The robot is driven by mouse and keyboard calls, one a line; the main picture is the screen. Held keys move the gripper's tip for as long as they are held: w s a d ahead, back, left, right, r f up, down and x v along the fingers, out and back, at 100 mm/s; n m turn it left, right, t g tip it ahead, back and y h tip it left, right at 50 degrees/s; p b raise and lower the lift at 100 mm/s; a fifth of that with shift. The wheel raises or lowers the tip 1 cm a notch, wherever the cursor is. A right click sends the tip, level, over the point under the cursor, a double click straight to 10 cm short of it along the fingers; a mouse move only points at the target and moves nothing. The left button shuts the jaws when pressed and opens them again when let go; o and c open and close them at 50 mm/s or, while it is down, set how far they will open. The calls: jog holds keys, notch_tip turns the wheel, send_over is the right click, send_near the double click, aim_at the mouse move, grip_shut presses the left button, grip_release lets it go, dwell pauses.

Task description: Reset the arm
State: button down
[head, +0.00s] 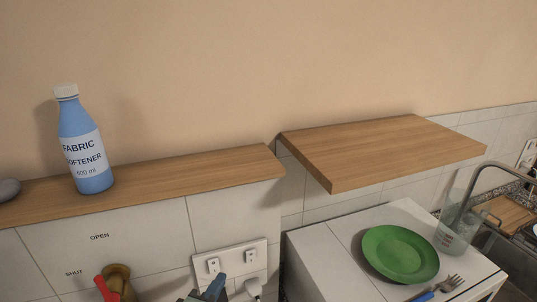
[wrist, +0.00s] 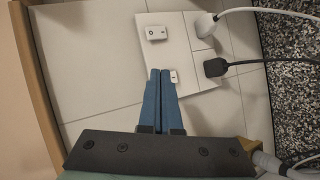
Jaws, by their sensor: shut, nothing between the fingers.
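My gripper shows in the wrist view (wrist: 160,73) with its two blue fingers pressed together and nothing between them. Its tips are in front of a white wall socket plate (wrist: 182,30) with switches and two plugs. In the head view my gripper (head: 215,286) is at the bottom edge, just below the same socket plate (head: 238,259), and only a small part of it shows. Whether the fingertips touch the plate cannot be told.
A blue fabric softener bottle (head: 83,145) stands on a wooden ledge (head: 180,172). A wooden shelf (head: 380,148) juts out at right. Below it, a green plate (head: 400,253), a fork (head: 448,284) and a clear jug (head: 452,236) are on a white counter. A red valve handle (head: 104,289) is lower left.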

jog(key=w+d+r+m+t+y+b, duration=0.1)
jog(key=d+r+m+t+b, duration=0.2)
jog(key=r, duration=0.7)
jog(key=w+d+r+m+t+b, duration=0.1)
jog(key=d+r+m+t, duration=0.3)
jog(key=r, duration=0.7)
jog(key=s+d+r+m+t+b, duration=0.1)
jog(key=s+d+r+m+t, duration=0.1)
jog(key=s+r, duration=0.5)
jog(key=s+d+r+m+t+b, duration=0.2)
jog(key=s+r+m+t, duration=0.3)
jog(key=r, duration=0.7)
jog(key=s+m, duration=0.1)
jog(key=s, duration=0.1)
jog(key=shift+s+d+r+y+b, duration=0.25)
jog(key=shift+s+d+y+b, duration=0.05)
jog(key=shift+s+d, duration=0.1)
